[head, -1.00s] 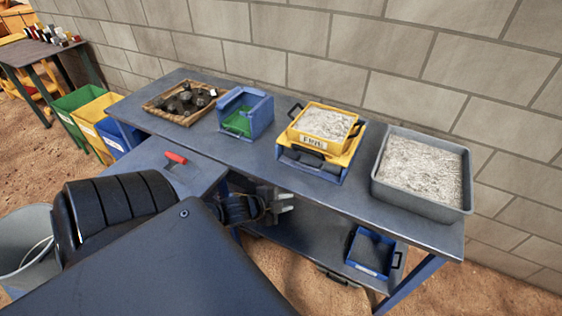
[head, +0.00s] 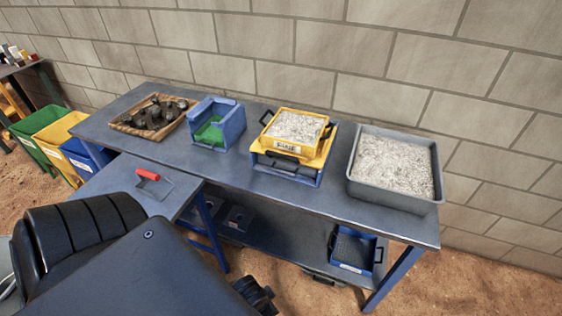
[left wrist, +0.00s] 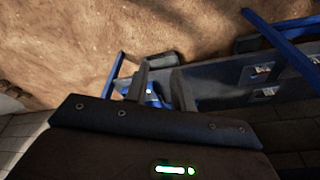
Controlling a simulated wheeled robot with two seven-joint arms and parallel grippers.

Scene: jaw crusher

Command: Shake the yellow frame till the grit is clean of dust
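The yellow frame (head: 297,132), with black side handles and a white front label, is full of pale grey grit (head: 298,124). It sits level on a yellow-topped blue stand (head: 287,171) on the bench. Any dust in the grit is too fine to tell. My left gripper shows in the left wrist view (left wrist: 161,82), its two fingers apart with nothing seen held between them. It is away from the frame; only a dark part of my arm shows at the head view's bottom edge. My right gripper is not in view.
A grey tub of grit (head: 356,190) stands right of the frame. A blue bin with green inside (head: 232,126) and a wooden tray of dark rocks (head: 130,127) stand left. A red-handled tool (head: 148,175) lies on the side table. A blue sieve (head: 350,268) is on the lower shelf.

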